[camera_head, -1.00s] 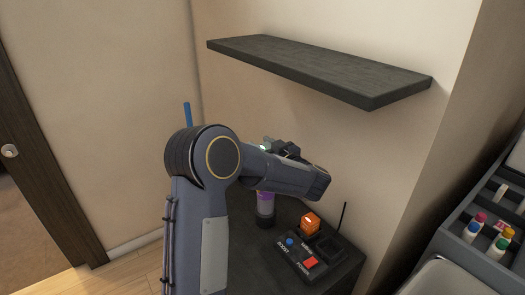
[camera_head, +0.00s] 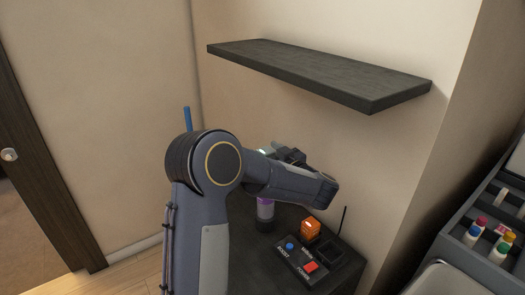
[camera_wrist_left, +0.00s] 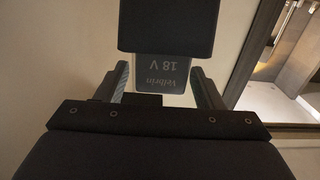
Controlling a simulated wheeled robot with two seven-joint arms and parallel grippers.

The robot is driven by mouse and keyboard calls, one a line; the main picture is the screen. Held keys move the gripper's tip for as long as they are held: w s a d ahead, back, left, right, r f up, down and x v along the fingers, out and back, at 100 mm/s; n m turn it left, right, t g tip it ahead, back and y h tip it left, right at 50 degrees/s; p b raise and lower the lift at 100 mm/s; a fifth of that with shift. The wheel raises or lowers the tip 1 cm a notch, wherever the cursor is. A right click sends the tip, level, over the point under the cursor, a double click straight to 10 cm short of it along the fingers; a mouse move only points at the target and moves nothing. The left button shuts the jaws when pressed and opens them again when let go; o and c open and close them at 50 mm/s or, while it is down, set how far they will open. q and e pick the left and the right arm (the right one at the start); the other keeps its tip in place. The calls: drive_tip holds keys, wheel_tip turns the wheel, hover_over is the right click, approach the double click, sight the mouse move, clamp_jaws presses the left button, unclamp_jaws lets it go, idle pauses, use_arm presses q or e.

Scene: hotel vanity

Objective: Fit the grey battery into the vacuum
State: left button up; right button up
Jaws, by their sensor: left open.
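The grey battery (camera_wrist_left: 163,72), marked "Velbrin 18 V" upside down, shows in the left wrist view. Its upper end meets a black block (camera_wrist_left: 166,25), which looks like part of the vacuum; how deep it sits there I cannot tell. My left gripper (camera_wrist_left: 160,82) is open, with one finger on each side of the battery and a gap beside each. In the head view my left arm hides most of the vacuum and the battery; a purple, dark-based part (camera_head: 265,210) shows below the arm. My right gripper is out of view.
A black dock (camera_head: 294,262) with a blue button, a red button and an antenna sits on the dark cabinet, an orange battery (camera_head: 311,229) in it beside an empty-looking slot. A dark shelf (camera_head: 320,72) overhangs behind. A grey organizer (camera_head: 463,240) with colourful bottles stands at right.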

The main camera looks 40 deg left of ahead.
use_arm(q)
drive_tip(key=b+v, duration=0.2)
drive_tip(key=v, duration=0.8)
drive_tip(key=w+r+m+t+h, duration=0.35)
drive_tip(key=r+t+h, duration=0.3)
drive_tip(key=t, duration=0.35)
drive_tip(key=s+d+f+m+t+h, duration=0.1)
drive_tip(key=s+d+f+m+h, duration=0.1)
drive_tip(key=s+d+m+h, duration=0.65)
drive_tip(key=s+d+f+g+h, duration=0.2)
drive_tip(key=s+f+g, duration=0.3)
drive_tip(key=s, duration=0.6)
drive_tip(key=s+d+f+m+g+h, duration=0.1)
drive_tip(key=s+f+g+h, duration=0.3)
drive_tip(key=s+f, duration=0.6)
drive_tip(key=shift+s+d+g, duration=0.4)
drive_tip(key=shift+d+g, duration=0.25)
drive_tip(key=shift+g, duration=0.05)
